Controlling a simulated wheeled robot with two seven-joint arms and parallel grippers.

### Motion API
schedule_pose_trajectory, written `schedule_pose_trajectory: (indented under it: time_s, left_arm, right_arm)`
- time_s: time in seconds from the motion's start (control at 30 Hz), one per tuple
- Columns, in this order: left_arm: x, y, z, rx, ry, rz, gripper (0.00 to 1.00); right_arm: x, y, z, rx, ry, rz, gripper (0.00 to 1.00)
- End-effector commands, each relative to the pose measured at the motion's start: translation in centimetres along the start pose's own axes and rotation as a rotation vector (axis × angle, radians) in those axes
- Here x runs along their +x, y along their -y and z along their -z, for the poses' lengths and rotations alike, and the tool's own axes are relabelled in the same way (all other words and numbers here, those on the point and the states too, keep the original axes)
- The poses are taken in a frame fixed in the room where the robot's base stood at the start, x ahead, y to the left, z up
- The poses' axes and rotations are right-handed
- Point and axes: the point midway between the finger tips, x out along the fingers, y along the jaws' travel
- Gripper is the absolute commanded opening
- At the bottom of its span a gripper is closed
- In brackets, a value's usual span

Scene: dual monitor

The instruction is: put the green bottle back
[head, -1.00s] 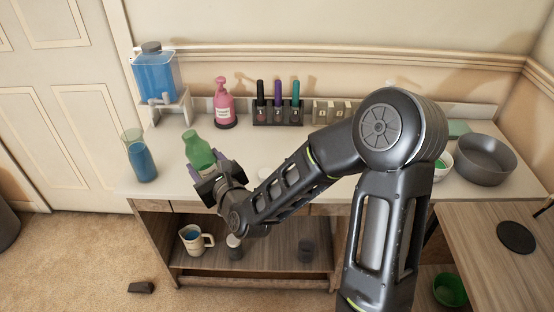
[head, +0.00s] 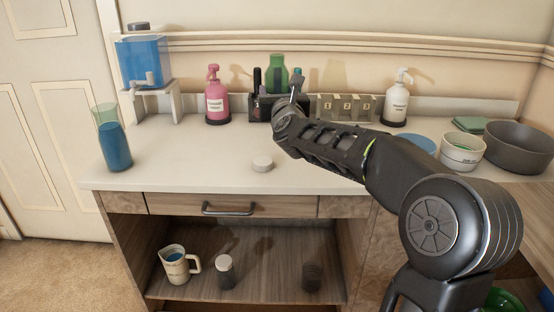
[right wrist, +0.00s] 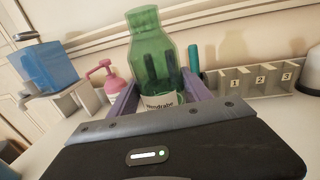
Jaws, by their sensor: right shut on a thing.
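The green bottle (head: 277,72) shows in the head view at the back of the counter, partly hidden by my arm and by dark bottles near it. In the right wrist view the green bottle (right wrist: 150,50) stands roughly upright between the purple fingers of my right gripper (right wrist: 160,88), which is shut on it. Its lower part has a white label; its base is hidden by the gripper. I cannot tell whether it touches the counter. My left gripper is out of view.
A pink pump bottle (head: 214,98) stands left of a dark rack (head: 256,107), with a numbered holder (head: 345,107) and a white pump bottle (head: 397,97) to the right. A blue-filled glass (head: 114,145) stands at the left. A white disc (head: 262,164) lies on the otherwise clear front counter.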

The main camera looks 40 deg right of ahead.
Motion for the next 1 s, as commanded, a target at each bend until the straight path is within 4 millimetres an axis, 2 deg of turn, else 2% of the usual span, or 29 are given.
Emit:
schedule_pose_trajectory:
  time_s: [0.27,0.63,1.0]
  left_arm:
    - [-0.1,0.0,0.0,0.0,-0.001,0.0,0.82]
    - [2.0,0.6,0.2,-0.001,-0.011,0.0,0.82]
    - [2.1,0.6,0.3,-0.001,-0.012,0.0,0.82]
  right_arm:
    - [0.0,0.0,0.0,-0.001,0.0,0.0,0.0]
    - [0.0,0.0,4.9,-0.002,-0.001,0.0,0.0]
    - [0.0,0.0,5.3,-0.001,0.0,0.0,0.0]
